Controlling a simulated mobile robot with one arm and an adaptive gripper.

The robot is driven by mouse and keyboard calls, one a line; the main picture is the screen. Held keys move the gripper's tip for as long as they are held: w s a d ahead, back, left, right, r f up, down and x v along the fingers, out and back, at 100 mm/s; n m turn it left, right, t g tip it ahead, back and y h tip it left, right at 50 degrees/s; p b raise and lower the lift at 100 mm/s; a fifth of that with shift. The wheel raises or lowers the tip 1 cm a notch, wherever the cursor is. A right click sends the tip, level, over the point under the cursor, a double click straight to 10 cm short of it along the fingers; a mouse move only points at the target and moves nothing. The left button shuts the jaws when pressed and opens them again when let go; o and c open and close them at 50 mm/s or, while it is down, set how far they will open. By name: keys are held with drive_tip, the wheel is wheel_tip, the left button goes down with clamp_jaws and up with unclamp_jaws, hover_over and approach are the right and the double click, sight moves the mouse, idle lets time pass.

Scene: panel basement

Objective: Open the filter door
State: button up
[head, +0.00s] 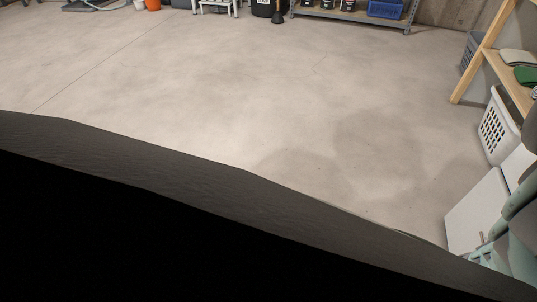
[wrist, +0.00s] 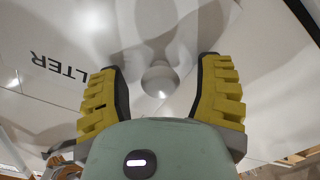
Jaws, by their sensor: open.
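In the wrist view a pale, glossy panel (wrist: 60,30) carries upside-down dark lettering that reads "LTER"; the rest of the word is out of sight. A round, pale knob (wrist: 160,80) shows on it, between the two fingers in the picture. My gripper (wrist: 159,68), with yellow-and-black fingers, is open and spread on either side of the knob. I cannot tell how far the fingertips are from the panel or whether they touch the knob. In the head view the fingers and the lettering are not visible.
A white box-like unit (head: 474,212) stands at the lower right of the head view. Beyond it are a white laundry basket (head: 495,127) and a wooden shelf (head: 484,52). A metal rack (head: 350,15) lines the back. The concrete floor (head: 250,80) between is clear.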

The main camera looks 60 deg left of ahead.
clamp_jaws()
idle(0.5)
